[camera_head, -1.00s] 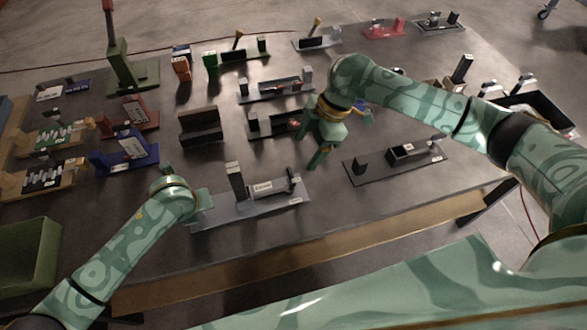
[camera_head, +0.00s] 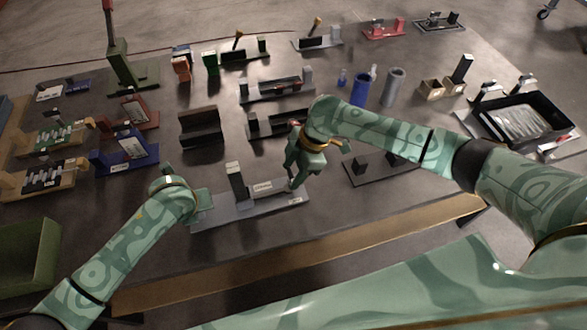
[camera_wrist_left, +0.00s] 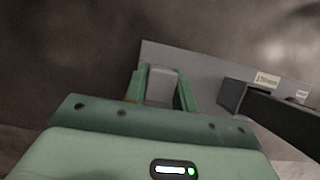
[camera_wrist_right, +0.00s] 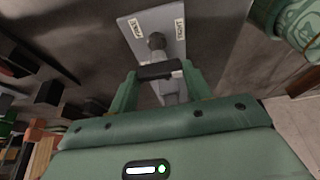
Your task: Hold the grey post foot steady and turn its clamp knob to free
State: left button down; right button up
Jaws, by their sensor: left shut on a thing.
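The grey post foot (camera_head: 248,211) is a flat plate at the table's front middle, with an upright post (camera_head: 236,181) and small labels. My left gripper (camera_head: 200,203) is at its left end; in the left wrist view the fingers (camera_wrist_left: 162,85) close on a grey block standing on the plate. My right gripper (camera_head: 292,178) is over the right end. In the right wrist view its fingers (camera_wrist_right: 159,78) stand apart on either side of the dark bar of the clamp knob (camera_wrist_right: 159,70). Whether they touch the bar is unclear. The head view mostly hides the knob.
A dark plate with blocks (camera_head: 375,170) lies just right of the right gripper. Behind stand a dark holder (camera_head: 200,127), a blue cylinder (camera_head: 360,90) and a grey cylinder (camera_head: 393,88). A green bin (camera_head: 38,255) is at the front left.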

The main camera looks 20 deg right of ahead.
jog(key=shift+n, duration=0.4)
jog(key=n, duration=0.1)
jog(key=n+g, duration=0.1)
jog(key=n, duration=0.1)
jog(key=shift+w+n+g+h, duration=0.2)
jog(key=shift+n+g+h, duration=0.1)
jog(key=n+g, duration=0.1)
jog(key=n, duration=0.3)
jog(key=shift+a+h, duration=0.1)
jog(key=shift+h, duration=0.3)
jog(key=shift+w+n+g, duration=0.1)
jog(key=shift+n+g, duration=0.2)
jog(key=o, duration=1)
jog(key=shift+r, duration=0.1)
jog(key=v, duration=1.1)
jog(key=shift+w+r, duration=0.1)
jog(key=shift+r, duration=0.25)
